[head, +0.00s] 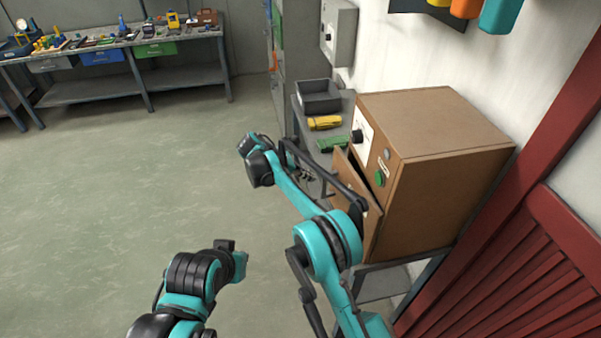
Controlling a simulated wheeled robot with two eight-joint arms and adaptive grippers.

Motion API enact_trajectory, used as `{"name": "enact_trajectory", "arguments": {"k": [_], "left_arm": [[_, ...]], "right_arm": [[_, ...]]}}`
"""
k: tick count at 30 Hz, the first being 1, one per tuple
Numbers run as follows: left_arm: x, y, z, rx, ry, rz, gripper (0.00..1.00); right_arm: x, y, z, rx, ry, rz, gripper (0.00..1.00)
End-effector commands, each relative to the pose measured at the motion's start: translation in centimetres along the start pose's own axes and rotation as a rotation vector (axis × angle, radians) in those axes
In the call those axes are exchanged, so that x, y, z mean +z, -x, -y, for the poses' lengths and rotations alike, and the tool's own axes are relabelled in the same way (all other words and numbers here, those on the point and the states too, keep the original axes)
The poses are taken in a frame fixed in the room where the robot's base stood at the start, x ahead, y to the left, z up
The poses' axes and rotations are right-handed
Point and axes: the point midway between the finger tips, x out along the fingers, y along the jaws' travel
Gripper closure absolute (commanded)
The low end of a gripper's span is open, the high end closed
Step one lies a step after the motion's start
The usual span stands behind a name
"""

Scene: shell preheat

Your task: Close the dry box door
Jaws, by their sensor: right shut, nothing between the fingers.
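The dry box (445,160) is a brown cabinet at the right, on a metal stand. Its control face carries a black knob and a green button. Its brown door (344,172) stands ajar on the side facing the open floor. My right arm crosses in front of the door and hides much of it. My right gripper (308,177) is small in view beside the door, shut and empty. I cannot tell whether it touches the door. My left arm shows at the bottom, but its fingers are not visible.
A grey bench (347,101) behind the dry box holds a dark bin (318,104), a yellow tool (324,122) and a green item (332,143). A red slatted panel (510,280) stands at the right. The floor at left is clear up to a far workbench (100,94).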

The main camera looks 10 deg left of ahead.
Motion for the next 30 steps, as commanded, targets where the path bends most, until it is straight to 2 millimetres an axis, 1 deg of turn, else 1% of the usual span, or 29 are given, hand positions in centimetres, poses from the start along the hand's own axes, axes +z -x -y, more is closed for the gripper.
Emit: {"name": "enact_trajectory", "arguments": {"k": [1, 4, 6, 9, 15, 26, 30], "left_arm": [[0.2, -0.3, 0.0, 0.000, 0.000, 0.000, 1.00], [0.3, -0.5, 0.0, 0.000, -0.001, 0.000, 1.00], [0.4, -0.6, 0.0, 0.000, -0.001, 0.000, 1.00], [0.5, -0.7, 0.0, 0.000, -0.001, 0.000, 1.00], [0.6, -0.8, 0.0, 0.000, -0.001, 0.000, 1.00], [0.6, -0.8, 0.0, 0.000, -0.001, 0.000, 1.00], [0.7, -1.0, 0.0, 0.000, -0.001, 0.000, 1.00]], "right_arm": [[-0.1, -1.3, 0.0, -0.001, -0.001, 0.000, 1.00], [0.0, -3.2, 0.1, -0.002, -0.002, 0.000, 1.00], [1.0, -3.9, 0.0, -0.001, -0.002, 0.000, 1.00], [1.9, -4.8, 0.0, -0.001, -0.001, 0.000, 1.00], [2.8, -5.5, 0.0, 0.000, -0.001, -0.001, 1.00], [3.0, -5.6, 0.0, 0.000, -0.001, -0.001, 1.00], [4.0, -6.8, -0.1, -0.001, -0.002, -0.001, 1.00]]}}
